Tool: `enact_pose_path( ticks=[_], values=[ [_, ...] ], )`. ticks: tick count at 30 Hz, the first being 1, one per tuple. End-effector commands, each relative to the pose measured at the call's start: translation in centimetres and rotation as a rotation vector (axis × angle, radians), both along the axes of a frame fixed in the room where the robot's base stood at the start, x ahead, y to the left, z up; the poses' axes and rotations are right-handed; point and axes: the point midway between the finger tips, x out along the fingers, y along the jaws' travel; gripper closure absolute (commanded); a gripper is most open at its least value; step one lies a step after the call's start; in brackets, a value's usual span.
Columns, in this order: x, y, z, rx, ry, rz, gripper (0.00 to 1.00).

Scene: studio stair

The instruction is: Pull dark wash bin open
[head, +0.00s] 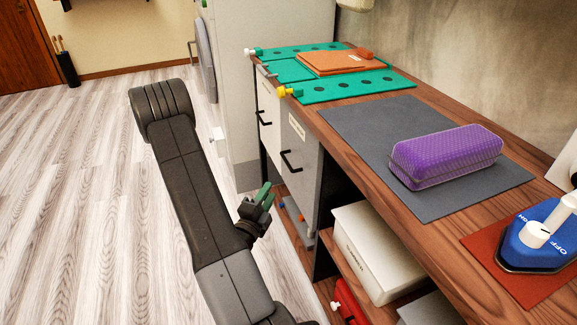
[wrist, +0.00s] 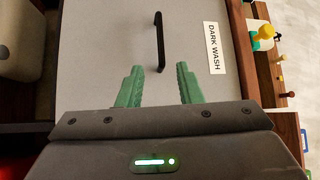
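The dark wash bin has a grey front (wrist: 95,45) with a white "DARK WASH" label (wrist: 212,48) and a black bar handle (wrist: 159,42). It appears to be the nearer bin front (head: 301,143) under the worktop in the head view, with its black handle (head: 290,161). It looks closed. My gripper (wrist: 160,76) has its two green fingers spread and nothing between them. The handle is ahead of the fingertips, roughly in line with the gap, and not touched. In the head view my gripper (head: 265,193) is low, left of and below the handle.
A second bin with a black handle (head: 264,117) is farther back. A yellow knob (head: 284,92) sits at the worktop edge above. A purple case (head: 446,156) lies on a grey mat (head: 365,125). A white box (head: 377,246) is on the shelf below. The left floor (head: 80,200) is clear.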

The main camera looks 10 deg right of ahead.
Motion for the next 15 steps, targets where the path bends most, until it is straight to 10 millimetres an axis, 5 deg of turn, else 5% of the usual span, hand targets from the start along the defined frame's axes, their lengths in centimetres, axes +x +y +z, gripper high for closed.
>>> enact_pose_path(
  ticks=[15],
  values=[
    [8.0, -5.4, 1.4, 0.0, -0.003, -0.003, 0.67]
  ],
)
